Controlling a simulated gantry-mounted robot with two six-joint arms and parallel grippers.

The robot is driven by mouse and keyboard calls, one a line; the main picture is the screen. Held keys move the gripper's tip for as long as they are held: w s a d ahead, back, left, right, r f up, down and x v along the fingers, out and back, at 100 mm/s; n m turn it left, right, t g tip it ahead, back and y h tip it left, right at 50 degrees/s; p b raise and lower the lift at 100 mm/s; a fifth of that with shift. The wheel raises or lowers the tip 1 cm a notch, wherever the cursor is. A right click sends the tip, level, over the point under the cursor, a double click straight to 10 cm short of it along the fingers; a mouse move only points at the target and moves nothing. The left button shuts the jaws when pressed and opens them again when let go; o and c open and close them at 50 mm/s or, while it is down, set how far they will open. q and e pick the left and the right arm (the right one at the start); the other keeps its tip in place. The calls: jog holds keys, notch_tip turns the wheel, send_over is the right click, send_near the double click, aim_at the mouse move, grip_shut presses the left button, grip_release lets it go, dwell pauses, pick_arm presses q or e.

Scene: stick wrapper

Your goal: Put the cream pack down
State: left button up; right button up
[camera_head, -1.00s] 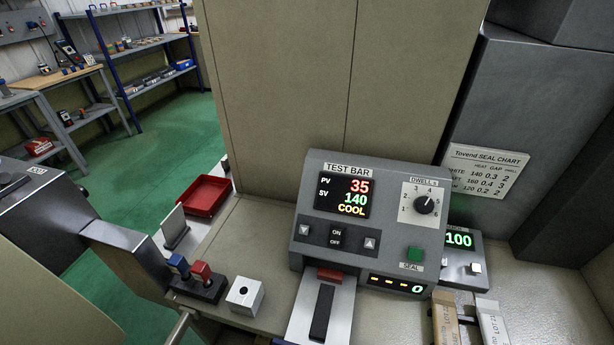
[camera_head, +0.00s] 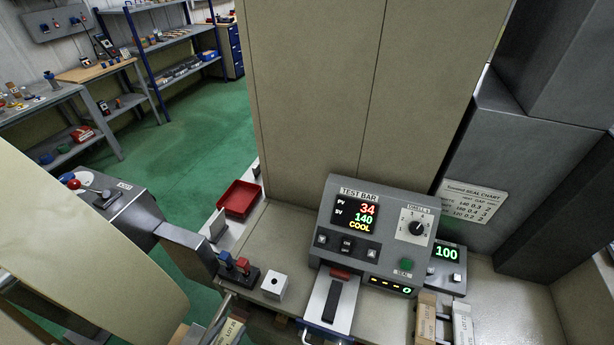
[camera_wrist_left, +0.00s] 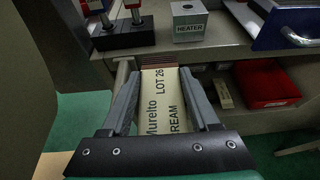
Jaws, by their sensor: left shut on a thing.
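The cream pack (camera_wrist_left: 160,110), a pale flat pack printed "LOT 26", lies between the two fingers of my left gripper (camera_wrist_left: 160,78) in the left wrist view. The gripper is shut on it. In the head view the pack (camera_head: 232,330) shows only in part at the bottom edge, below the front of the bench, with my left gripper (camera_head: 208,336) beside it. Whether the pack touches any surface cannot be told. My right gripper is not in view.
The test bar unit (camera_head: 365,235) stands on the bench, with two packs (camera_head: 426,318) (camera_head: 462,325) at its right. A heater block (camera_head: 274,286) and red and blue knobs (camera_head: 241,265) are near the bench front. A red bin (camera_wrist_left: 268,85) sits on a lower shelf.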

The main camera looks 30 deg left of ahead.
pick_arm(q)
jog(key=w+d+r+m+h+p, duration=0.1)
jog(key=d+r+m+h+p, duration=0.1)
jog(key=r+p, duration=0.75)
jog(key=w+d+r+m+h+p, duration=0.2)
jog(key=r+p, duration=0.3)
jog(key=r, duration=1)
jog(key=w+d+r+m+h+p, duration=0.1)
jog(key=d+r+h+p, duration=0.1)
jog(key=r+p, duration=0.75)
jog(key=s+d+m+h+b, duration=0.1)
jog(key=s+d+f+m+g+h+b, duration=0.1)
jog(key=d+b, duration=0.1)
jog(key=shift+s+d+g, duration=0.3)
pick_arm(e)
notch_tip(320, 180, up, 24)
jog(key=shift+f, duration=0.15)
